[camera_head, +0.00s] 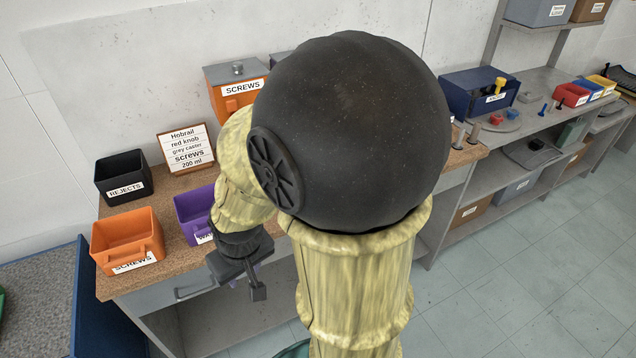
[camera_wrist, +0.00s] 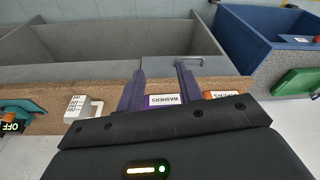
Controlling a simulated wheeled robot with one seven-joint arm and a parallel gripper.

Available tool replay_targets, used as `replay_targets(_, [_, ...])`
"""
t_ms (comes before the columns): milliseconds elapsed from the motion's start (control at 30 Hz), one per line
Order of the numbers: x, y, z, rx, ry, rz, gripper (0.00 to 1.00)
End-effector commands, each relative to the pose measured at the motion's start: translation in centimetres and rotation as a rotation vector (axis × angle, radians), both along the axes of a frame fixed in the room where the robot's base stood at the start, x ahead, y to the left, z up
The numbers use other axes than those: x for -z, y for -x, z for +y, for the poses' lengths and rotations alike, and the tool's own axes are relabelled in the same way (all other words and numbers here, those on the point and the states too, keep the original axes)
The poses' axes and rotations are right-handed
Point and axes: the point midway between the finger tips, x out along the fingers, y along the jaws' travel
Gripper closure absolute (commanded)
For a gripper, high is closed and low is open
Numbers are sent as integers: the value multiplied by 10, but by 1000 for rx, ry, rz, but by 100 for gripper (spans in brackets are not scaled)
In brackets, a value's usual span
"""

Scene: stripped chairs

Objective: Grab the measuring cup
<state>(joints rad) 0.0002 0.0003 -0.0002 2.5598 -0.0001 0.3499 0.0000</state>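A small white cup-like object with a loop handle and dark print, which looks like the measuring cup (camera_wrist: 78,108), stands on the worktop in the left of the wrist view. I cannot make out its print. My arm seems to hide it in the head view. My gripper (camera_head: 247,279) is in front of the worktop's front edge, near the purple bin. In the wrist view my gripper (camera_wrist: 160,68) shows two purple fingers spread apart, with nothing between them. The cup is to the left of the fingers, apart from them.
The brown worktop (camera_head: 172,262) holds a purple bin (camera_head: 190,207), an orange screws bin (camera_head: 127,238), a black rejects bin (camera_head: 122,177) and a sign (camera_head: 187,148). A teal device (camera_wrist: 22,106) with an OFF display is beside the cup. A blue container (camera_wrist: 250,40) stands beside the bench.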

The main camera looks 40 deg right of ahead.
Motion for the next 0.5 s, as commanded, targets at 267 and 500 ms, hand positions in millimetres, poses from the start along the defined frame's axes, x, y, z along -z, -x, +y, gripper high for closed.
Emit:
replay_targets(267, [0, 0, 0, 0, 0, 0, 64])
replay_targets(500, [5, -6, -7, 8, 7, -21, 28])
